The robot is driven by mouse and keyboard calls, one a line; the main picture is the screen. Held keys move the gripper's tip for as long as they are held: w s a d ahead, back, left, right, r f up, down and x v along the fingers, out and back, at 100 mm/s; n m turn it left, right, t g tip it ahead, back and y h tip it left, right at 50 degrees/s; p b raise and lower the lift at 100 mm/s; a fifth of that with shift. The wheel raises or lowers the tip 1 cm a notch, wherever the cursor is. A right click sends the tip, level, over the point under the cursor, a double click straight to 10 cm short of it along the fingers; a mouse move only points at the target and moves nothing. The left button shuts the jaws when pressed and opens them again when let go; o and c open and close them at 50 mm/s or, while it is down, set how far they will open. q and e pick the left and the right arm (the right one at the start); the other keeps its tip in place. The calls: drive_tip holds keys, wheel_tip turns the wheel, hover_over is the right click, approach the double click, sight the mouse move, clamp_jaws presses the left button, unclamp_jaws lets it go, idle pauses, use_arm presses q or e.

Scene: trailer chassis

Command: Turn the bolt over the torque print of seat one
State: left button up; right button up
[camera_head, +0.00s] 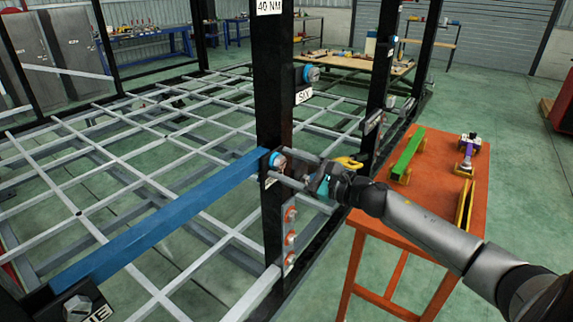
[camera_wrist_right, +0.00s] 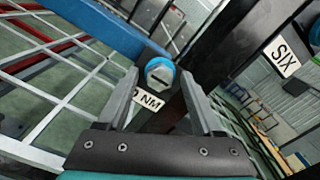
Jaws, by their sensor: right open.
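A grey hex bolt head with a blue ring (camera_head: 276,160) sits on the black upright post (camera_head: 272,100), at the end of the blue beam (camera_head: 170,213). My right gripper (camera_head: 284,170) points at it from the right, its two fingers spread. In the right wrist view the bolt (camera_wrist_right: 160,73) lies between and just beyond the open fingertips (camera_wrist_right: 160,92); I cannot tell whether they touch it. A white print reading "NM" (camera_wrist_right: 150,100) is just below the bolt there, its number partly hidden. My left gripper is not in view.
A "SIX" label (camera_head: 304,95) and another blue-ringed bolt (camera_head: 310,73) are higher on the post. Several reddish bolts (camera_head: 290,215) sit lower. A label ending "NE" (camera_head: 98,313) is at bottom left. An orange table (camera_head: 440,205) with parts stands right.

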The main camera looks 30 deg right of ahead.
clamp_jaws()
idle(0.7)
